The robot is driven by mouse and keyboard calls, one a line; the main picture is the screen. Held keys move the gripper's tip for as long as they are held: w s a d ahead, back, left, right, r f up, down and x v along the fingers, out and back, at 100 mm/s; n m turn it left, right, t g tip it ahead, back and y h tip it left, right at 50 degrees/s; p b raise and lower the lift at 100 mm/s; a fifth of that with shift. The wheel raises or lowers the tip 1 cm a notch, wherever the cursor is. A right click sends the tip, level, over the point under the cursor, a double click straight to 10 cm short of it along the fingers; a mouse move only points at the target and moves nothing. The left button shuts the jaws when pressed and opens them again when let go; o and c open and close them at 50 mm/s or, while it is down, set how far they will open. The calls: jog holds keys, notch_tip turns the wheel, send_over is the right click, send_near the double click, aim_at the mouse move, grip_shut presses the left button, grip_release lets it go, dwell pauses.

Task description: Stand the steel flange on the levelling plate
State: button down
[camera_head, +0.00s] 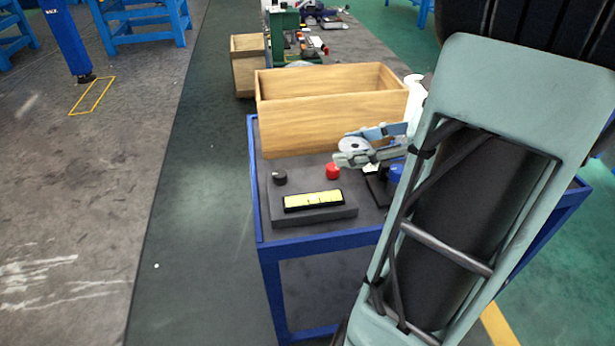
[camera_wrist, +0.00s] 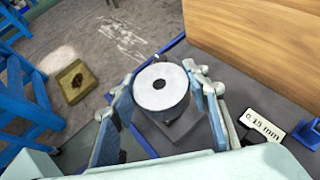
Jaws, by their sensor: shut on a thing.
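The steel flange, a pale grey cylinder with a round hole in its end face, is in my gripper; it shows in the wrist view (camera_wrist: 160,88) and in the head view (camera_head: 352,146). My gripper (camera_wrist: 162,92) has one finger on each side of it, shut on it. In the head view my gripper (camera_head: 365,150) is over the back of the blue-framed table. The levelling plate seems to be the dark grey slab (camera_head: 347,213) with a yellow level strip, in front of the flange. I cannot tell the gap beneath the flange.
An open wooden box (camera_head: 335,122) stands close behind my gripper. A label (camera_wrist: 262,125) reads 0.15 mm. Open floor (camera_head: 190,220) lies left of the table.

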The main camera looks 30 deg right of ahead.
jog(key=b, duration=0.3)
send_over(307, 180)
jog(key=s, duration=0.1)
jog(key=f, duration=0.6)
jog(key=shift+s+d+f, duration=0.2)
jog(key=shift+d+f, duration=0.15)
jog(key=shift+f, duration=0.05)
jog(key=shift+w+a+f+b, duration=0.1)
jog(key=shift+w+f+b, duration=0.15)
jog(key=shift+f, duration=0.5)
jog(key=shift+w+a+f+b, duration=0.15)
jog(key=shift+f+b, duration=0.2)
jog(key=shift+f, duration=0.45)
jog(key=shift+w+a+f+b, duration=0.1)
jog(key=shift+w+f+b, duration=0.15)
jog(key=shift+f, duration=0.5)
jog(key=shift+f, duration=0.2)
jog(key=c, duration=1.1)
grip_release()
jog(key=shift+s, duration=0.1)
jog(key=shift+s+d+r, duration=0.15)
jog(key=shift+d+r, duration=0.05)
jog(key=shift+r, duration=0.2)
jog(key=p+v, duration=0.3)
jog(key=v, duration=0.8)
jog(key=shift+s+d, duration=0.15)
